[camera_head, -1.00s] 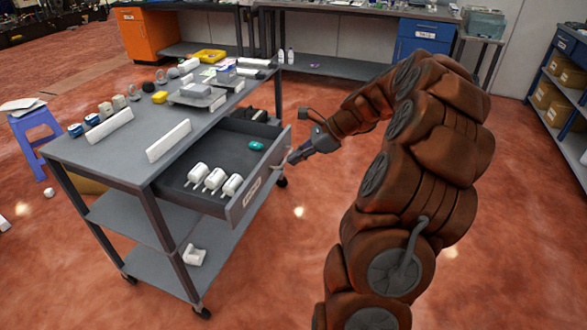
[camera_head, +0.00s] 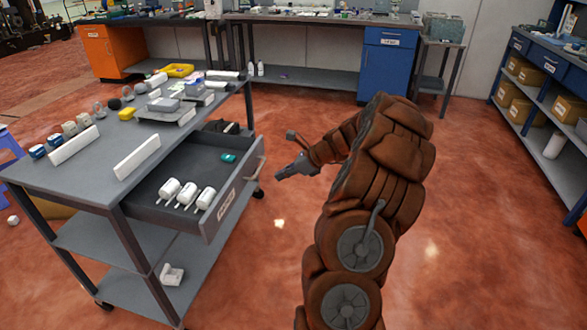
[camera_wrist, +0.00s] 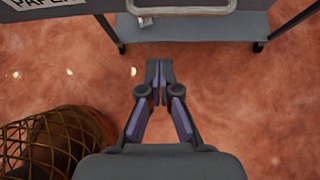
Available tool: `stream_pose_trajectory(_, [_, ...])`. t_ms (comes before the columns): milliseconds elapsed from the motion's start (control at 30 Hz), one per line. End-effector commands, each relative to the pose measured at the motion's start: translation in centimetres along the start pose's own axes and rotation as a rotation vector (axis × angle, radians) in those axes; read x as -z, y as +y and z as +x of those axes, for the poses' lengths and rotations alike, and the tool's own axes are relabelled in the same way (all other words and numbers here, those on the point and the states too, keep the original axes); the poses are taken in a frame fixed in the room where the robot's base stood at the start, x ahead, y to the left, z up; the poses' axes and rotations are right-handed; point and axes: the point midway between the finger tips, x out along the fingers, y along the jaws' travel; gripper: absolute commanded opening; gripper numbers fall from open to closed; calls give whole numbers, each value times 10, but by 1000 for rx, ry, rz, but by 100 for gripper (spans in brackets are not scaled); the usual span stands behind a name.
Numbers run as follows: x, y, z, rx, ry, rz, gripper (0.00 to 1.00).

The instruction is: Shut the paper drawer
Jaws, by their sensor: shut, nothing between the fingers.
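The paper drawer stands pulled out of the right side of the grey cart, its front (camera_head: 232,196) facing right. Its pale bar handle (camera_head: 255,168) shows there and at the top of the wrist view (camera_wrist: 182,11). A partly cut-off label reading "PAPER" (camera_wrist: 42,3) shows at the top left of the wrist view. Several white rollers and a teal item (camera_head: 229,158) lie inside the drawer. My gripper (camera_head: 278,177) is shut and empty, just right of the drawer front and apart from the handle. Its fingertips (camera_wrist: 160,68) meet over bare floor in the wrist view.
The cart top (camera_head: 85,168) holds stamps, white blocks and a scale. A blue cabinet (camera_head: 388,70) and benches stand at the back; a shelf with boxes (camera_head: 525,108) is at right.

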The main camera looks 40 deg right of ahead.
Motion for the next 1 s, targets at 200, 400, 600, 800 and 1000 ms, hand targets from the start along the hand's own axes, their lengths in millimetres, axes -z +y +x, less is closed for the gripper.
stream_pose_trajectory(200, [-15,0,27,0,2,-3,0])
stream_pose_trajectory(400, [-28,0,38,0,1,0,0])
stream_pose_trajectory(600, [-31,0,41,1,0,1,0])
stream_pose_trajectory(800, [-30,0,41,1,0,0,0])
stream_pose_trajectory(1000, [-31,-3,40,7,1,6,0])
